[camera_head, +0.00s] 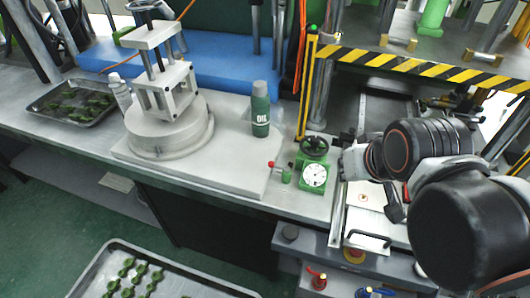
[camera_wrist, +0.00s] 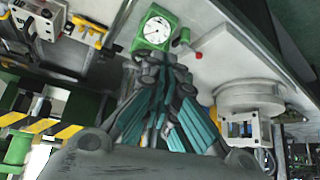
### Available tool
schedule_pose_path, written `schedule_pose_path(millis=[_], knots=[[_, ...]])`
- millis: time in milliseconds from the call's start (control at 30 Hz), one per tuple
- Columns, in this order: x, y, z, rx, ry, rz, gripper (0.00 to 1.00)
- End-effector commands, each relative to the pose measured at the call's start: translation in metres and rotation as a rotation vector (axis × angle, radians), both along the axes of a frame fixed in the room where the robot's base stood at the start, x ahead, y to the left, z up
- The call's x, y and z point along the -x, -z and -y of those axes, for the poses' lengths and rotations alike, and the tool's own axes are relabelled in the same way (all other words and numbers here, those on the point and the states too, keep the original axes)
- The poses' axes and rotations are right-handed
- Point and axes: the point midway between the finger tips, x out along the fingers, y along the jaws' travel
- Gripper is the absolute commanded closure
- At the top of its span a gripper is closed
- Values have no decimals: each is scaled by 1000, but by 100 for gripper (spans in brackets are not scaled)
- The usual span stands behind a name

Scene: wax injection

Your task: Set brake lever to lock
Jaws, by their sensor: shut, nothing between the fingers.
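A small lever with a red knob (camera_head: 271,164) and a green base (camera_head: 287,174) sits on the bench, left of a green gauge box (camera_head: 313,176). I take it to be the brake lever. In the wrist view its red knob (camera_wrist: 198,55) and green base (camera_wrist: 181,37) show at the upper middle. My gripper (camera_wrist: 166,62) is shut and empty, its dark fingers converging just below the white gauge face in that view. It appears apart from the lever. In the head view my arm is at the right, and the fingertips cannot be made out.
An oil bottle (camera_head: 260,110) and a round white fixture (camera_head: 166,130) stand to the left. A striped yellow-black bar (camera_head: 400,63) crosses above the right side.

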Motion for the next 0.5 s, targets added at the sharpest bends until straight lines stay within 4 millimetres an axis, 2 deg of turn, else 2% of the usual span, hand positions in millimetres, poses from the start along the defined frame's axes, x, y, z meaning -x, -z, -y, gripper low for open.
schedule_pose_path(millis=[267,500], knots=[[-21,-4,-6,-10,9,-22,100],[-54,-7,-16,-22,25,-56,100]])
